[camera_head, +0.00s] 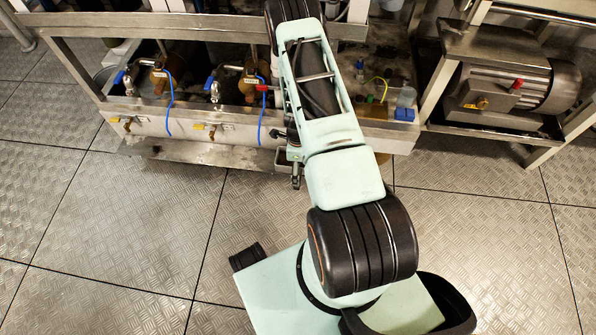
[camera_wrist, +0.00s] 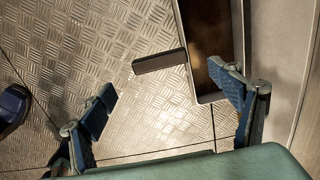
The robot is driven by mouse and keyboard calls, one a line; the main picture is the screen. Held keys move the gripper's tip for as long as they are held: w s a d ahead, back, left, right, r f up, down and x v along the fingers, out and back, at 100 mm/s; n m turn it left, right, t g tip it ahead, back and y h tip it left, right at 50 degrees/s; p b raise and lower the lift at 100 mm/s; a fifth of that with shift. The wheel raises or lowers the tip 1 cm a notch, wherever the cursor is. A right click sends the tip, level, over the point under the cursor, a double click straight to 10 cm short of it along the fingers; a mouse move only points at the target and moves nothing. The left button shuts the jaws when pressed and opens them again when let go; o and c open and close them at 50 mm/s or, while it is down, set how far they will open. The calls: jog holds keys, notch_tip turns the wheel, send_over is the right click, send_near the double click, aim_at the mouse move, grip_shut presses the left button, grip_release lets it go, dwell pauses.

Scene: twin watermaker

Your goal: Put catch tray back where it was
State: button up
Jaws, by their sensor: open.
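The catch tray (camera_wrist: 204,45) shows in the wrist view as a narrow grey tray with a brown inside, at upper right. A flat dark handle (camera_wrist: 160,61) sticks out from its left side. My gripper (camera_wrist: 163,80) is open, with one finger left of the handle and the other overlapping the tray's near right part in the picture. The handle lies between the fingers in the picture; I see no contact and cannot tell the depth gap.
A metal skid frame (camera_head: 190,127) with valves and blue hoses stands behind. A motor (camera_head: 510,88) sits on a stand at right. In the wrist view a pale panel (camera_wrist: 280,45) rises close to the right finger. The patterned floor (camera_head: 130,215) is clear at left.

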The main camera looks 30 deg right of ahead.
notch_tip(320, 180, up, 5)
jog(key=shift+r+p, duration=0.2)
jog(key=shift+p, duration=0.35)
jog(key=shift+w, duration=0.1)
